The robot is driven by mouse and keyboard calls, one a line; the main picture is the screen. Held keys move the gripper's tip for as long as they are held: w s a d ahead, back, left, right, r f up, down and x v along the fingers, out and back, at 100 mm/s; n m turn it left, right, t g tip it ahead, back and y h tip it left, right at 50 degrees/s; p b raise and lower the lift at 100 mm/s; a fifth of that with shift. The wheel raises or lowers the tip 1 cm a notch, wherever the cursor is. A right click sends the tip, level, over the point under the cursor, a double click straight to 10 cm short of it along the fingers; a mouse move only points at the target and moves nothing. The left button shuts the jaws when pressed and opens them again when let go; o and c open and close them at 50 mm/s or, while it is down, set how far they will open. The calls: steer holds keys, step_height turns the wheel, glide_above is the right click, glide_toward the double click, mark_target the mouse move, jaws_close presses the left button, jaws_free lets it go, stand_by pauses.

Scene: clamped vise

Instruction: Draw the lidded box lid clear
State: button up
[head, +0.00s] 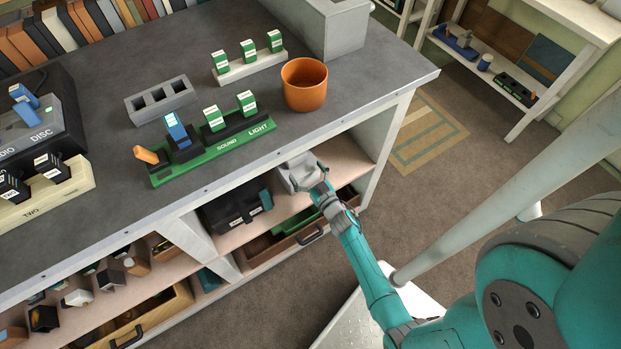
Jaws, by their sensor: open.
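My gripper (298,170) is at the end of my teal arm, at the mouth of the shelf under the grey worktop's front edge. It is open; its fingertips are small here and partly hard to make out. A dark box (236,204) with pale labels on its front stands on that shelf, left of my gripper and apart from it as far as I can see. I cannot tell for certain whether this is the lidded box, and no separate lid can be made out. The worktop hides the back of the shelf.
The worktop (105,220) overhangs the shelf. A drawer (300,235) sits below the shelf.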

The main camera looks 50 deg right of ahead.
mark_target(298, 161)
steer(key=shift+x, duration=3.2)
steer(key=c, duration=1)
steer(key=shift+c, duration=0.2)
